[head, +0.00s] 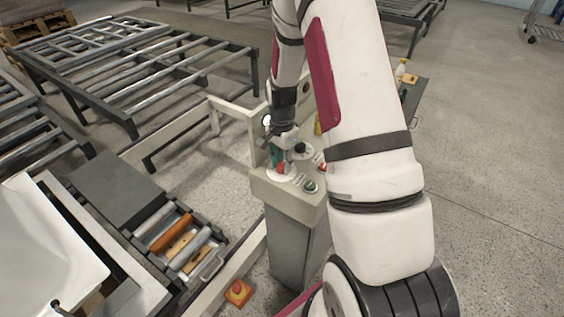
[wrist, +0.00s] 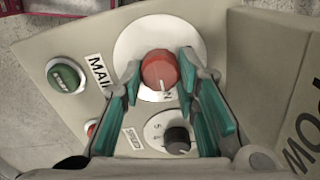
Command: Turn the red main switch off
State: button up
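The red main switch (wrist: 158,70) is a round knob on a white disc (wrist: 128,42) beside a "MAIN" label. A light mark on the knob points toward the partly covered "ON" lettering. My gripper (wrist: 159,62) is open, with one teal-padded finger on each side of the knob. The right finger is very close to the knob; I cannot tell whether either finger touches it. In the head view my gripper (head: 278,158) is down at the control box (head: 290,200), over the white disc, and hides much of the switch.
A green button (wrist: 66,77) and a black speed dial (wrist: 177,139) sit near the switch. A raised panel (wrist: 265,75) stands at the right of the wrist view. Roller conveyors (head: 130,75) and a tray of tools (head: 185,245) lie left of the box in the head view.

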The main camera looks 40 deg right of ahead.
jog(key=c, duration=0.3)
jog(key=shift+c, duration=0.2)
jog(key=shift+n, duration=0.4)
jog(key=n, duration=0.3)
jog(key=shift+n, duration=0.4)
jog(key=n, duration=0.4)
jog(key=shift+n, duration=0.3)
jog(key=n+p, duration=0.1)
jog(key=n, duration=0.3)
jog(key=shift+a+n+p, duration=0.1)
jog(key=shift+n+p, duration=0.3)
jog(key=shift+n, duration=2)
jog(key=shift+w, duration=0.1)
